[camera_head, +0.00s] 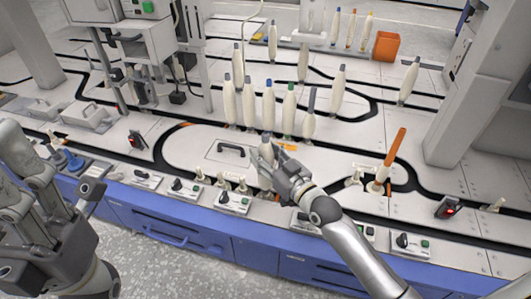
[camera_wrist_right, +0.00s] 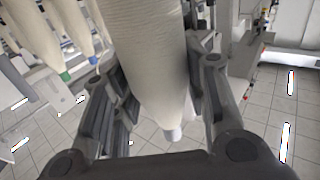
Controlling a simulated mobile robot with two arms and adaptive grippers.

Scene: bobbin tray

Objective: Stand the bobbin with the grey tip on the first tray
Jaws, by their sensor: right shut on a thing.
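My right gripper (camera_head: 272,166) is shut on a cream bobbin (camera_head: 266,150) at the near edge of the white machine top. In the right wrist view the same bobbin (camera_wrist_right: 155,60) stands between the two fingers, and its pale grey tip (camera_wrist_right: 172,134) shows. I cannot tell whether its lower end touches anything. Below it to the left are small pale trays with pegs (camera_head: 242,186). Which one is the first tray is not clear. My left gripper (camera_head: 85,205) is at the lower left, away from the bobbins, and its finger state is unclear.
Several cream bobbins with coloured tips (camera_head: 289,110) stand close behind the right gripper. An orange tube (camera_head: 394,150) stands tilted to the right. An orange box (camera_head: 386,46) is at the back. Blue drawers (camera_head: 190,240) line the front.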

